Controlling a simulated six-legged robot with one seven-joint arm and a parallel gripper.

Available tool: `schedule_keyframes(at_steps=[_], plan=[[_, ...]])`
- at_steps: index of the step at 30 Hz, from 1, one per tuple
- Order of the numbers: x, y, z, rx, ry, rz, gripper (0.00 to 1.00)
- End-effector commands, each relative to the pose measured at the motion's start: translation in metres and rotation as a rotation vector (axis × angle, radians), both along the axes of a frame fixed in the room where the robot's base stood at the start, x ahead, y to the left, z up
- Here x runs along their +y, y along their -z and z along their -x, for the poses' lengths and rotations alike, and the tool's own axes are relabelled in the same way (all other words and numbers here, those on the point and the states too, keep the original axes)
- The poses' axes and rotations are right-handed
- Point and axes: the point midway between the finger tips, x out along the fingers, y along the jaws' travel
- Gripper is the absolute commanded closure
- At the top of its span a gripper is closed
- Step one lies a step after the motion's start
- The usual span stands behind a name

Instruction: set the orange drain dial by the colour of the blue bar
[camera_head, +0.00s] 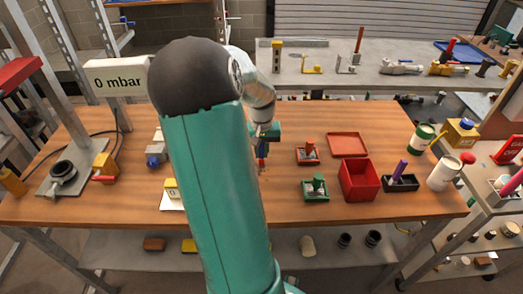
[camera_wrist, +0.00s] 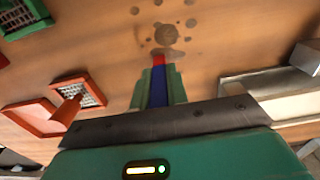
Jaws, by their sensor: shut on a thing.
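My gripper (camera_wrist: 158,78) is shut on the blue bar (camera_wrist: 158,88) in the wrist view, with one green finger on each side. The bar's far end is red and points away from the gripper. In the head view the bar (camera_head: 262,152) shows small, above the wooden table; my arm hides part of the gripper. The orange dial (camera_head: 308,153) has a grey grate and an upright handle. It stands right of my gripper in the head view and at the left in the wrist view (camera_wrist: 68,110). The gripper is apart from it.
A green dial (camera_head: 316,188) stands in front of the orange one. A red box (camera_head: 359,180), a flat red tray (camera_head: 348,144) and a black holder (camera_head: 401,183) are to the right. A "0 mbar" sign (camera_head: 116,78) is at the left.

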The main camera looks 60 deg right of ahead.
Motion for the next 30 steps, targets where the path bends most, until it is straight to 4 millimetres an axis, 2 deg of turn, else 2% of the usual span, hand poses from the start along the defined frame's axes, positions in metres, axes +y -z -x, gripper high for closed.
schedule_keyframes(at_steps=[6, 7, 10, 18, 22, 26, 30], plan=[[0.0, 0.003, 0.0, 0.001, 0.001, 0.0, 1.0], [0.0, 0.004, 0.0, 0.001, 0.001, 0.0, 0.82], [0.0, 0.003, 0.0, 0.0, 0.0, 0.0, 0.63], [0.0, 0.003, 0.0, 0.0, 0.0, 0.0, 0.63], [0.0, -0.004, 0.0, -0.001, 0.0, 0.0, 0.63], [0.0, -0.023, 0.0, -0.002, 0.0, 0.002, 0.63], [0.0, -0.053, 0.0, -0.004, 0.0, 0.004, 0.63]])
